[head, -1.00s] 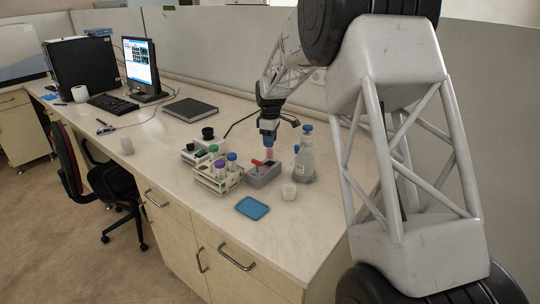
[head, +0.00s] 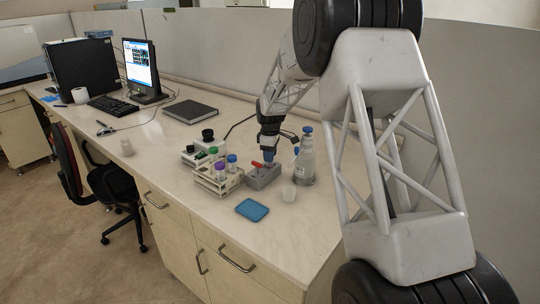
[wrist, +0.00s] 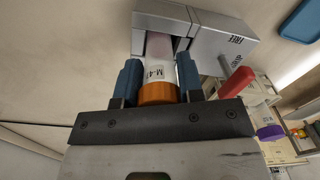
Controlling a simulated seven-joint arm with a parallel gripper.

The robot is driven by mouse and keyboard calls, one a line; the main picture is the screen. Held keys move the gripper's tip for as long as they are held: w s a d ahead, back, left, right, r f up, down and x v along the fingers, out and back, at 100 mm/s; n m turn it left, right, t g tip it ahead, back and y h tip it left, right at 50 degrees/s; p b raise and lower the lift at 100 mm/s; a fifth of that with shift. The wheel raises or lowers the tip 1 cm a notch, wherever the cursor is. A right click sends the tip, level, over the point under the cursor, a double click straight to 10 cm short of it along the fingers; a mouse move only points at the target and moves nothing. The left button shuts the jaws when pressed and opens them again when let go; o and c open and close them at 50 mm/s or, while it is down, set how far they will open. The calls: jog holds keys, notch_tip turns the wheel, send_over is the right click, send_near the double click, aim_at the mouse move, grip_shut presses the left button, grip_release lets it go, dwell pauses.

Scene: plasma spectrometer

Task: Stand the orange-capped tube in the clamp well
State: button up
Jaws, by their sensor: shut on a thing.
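The orange-capped tube (wrist: 158,92) is between the two blue fingers of my gripper (wrist: 159,82), which is shut on it near the cap. Its white label and pinkish lower part show in the wrist view. The lower end reaches between the grey walls of the clamp block (wrist: 205,42); how deep it sits is hidden. In the head view my gripper (head: 268,156) is right above the clamp block (head: 263,181), and the tube cannot be made out there. The block's red lever (wrist: 236,81) sticks up beside the gripper; it also shows in the head view (head: 257,164).
A white rack (head: 217,185) with purple-, blue- and green-capped tubes stands left of the block. A blue tray (head: 252,210) lies in front.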

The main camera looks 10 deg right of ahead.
jog(key=shift+f, duration=0.15)
jog(key=o, duration=0.9)
notch_tip(320, 180, up, 12)
jog(key=shift+r, duration=0.1)
dwell(0.6)
dwell(0.6)
